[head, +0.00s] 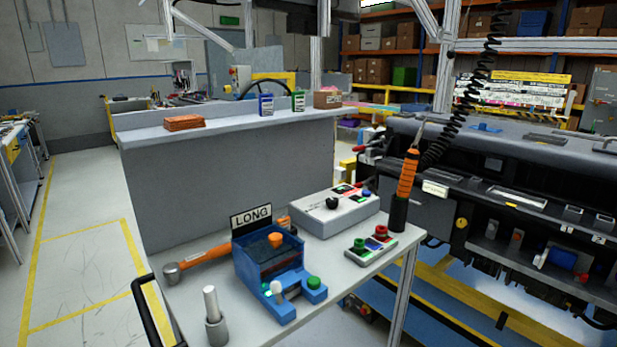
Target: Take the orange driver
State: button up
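The orange driver (407,175) stands upright at the right end of the grey work table (345,282). It has an orange ribbed body and a thin metal shaft pointing up. Its lower end is in or on a black cylinder (398,214); I cannot tell which. A black coiled cord (463,105) hangs beside and behind its top. My gripper is not in view.
A grey control box (336,210) and a small button panel (370,245) are left of the driver. The dashboard module (500,190) is close on the right.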

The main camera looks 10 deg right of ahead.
aim_at(409, 168)
jog(key=i+l+u, duration=0.4)
jog(key=i+l, duration=0.15)
jog(key=i+l+u, duration=0.45)
jog(key=i+l, duration=0.25)
